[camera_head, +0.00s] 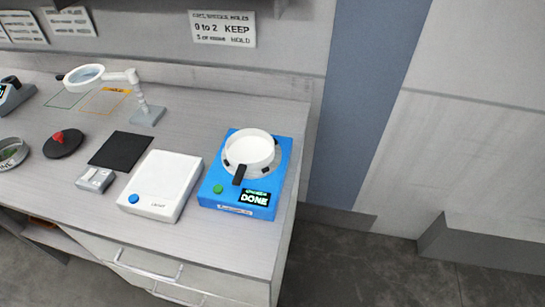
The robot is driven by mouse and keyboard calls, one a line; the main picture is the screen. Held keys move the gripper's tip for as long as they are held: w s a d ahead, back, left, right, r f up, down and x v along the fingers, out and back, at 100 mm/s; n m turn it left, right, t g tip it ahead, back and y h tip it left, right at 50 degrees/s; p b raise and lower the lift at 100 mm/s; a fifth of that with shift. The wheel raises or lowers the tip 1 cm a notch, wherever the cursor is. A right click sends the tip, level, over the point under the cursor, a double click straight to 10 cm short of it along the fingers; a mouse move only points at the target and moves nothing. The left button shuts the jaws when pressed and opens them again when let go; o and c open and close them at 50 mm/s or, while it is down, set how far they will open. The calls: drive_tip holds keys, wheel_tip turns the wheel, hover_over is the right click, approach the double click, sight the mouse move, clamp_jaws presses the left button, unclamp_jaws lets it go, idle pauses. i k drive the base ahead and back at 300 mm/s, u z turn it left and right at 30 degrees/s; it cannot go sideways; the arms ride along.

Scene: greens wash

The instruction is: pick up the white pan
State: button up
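The white pan (249,147) is a round, shallow, open vessel with a short black handle (239,174) pointing toward the front. It sits upright on top of a blue device (216,194) near the right end of the bench. The device has a green button (217,189) and a small dark display reading "DONE" (254,197). Dark clips or blocks show around the pan's base. My gripper is not in view.
Left of the blue device is a white box (162,183) with a blue button. Further left are a black mat (121,151), a small grey box (95,180), a black disc with a red knob (63,143), and a magnifier lamp (148,115). The bench ends just right of the device.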

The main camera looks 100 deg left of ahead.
sight(248, 149)
drive_tip(key=z, duration=0.3)
drive_tip(key=i, duration=0.3)
drive_tip(key=u, duration=5.3)
